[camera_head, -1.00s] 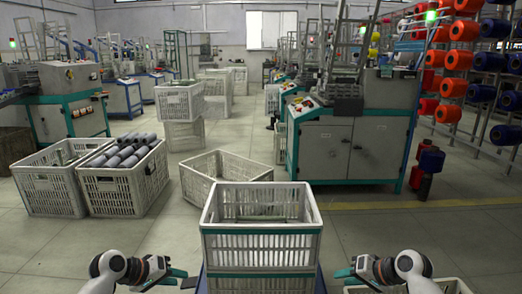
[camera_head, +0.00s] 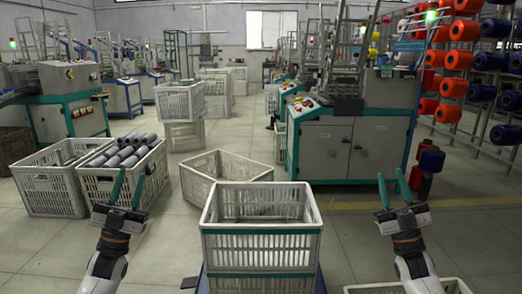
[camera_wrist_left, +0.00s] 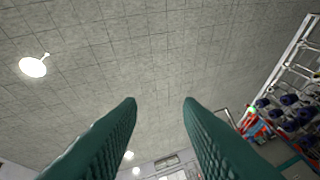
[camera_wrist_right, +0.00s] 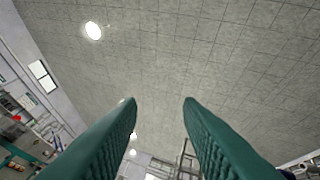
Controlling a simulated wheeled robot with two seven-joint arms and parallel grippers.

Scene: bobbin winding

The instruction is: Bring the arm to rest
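My left gripper (camera_head: 128,182) points up at the left of the head view, with its two green fingers spread apart. The left wrist view shows those fingers (camera_wrist_left: 160,115) with only ceiling between them. My right gripper (camera_head: 391,180) points up at the right of the head view, also with its fingers spread. The right wrist view shows its fingers (camera_wrist_right: 160,115) apart and empty. Both grippers stand apart from the white crate stack between them.
A white crate (camera_head: 262,241) is stacked in front of me between the arms. Another white crate (camera_head: 226,160) stands behind it. Crates with grey bobbins (camera_head: 122,157) are at the left. A winding machine (camera_head: 348,150) stands at the right. Floor shows between them.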

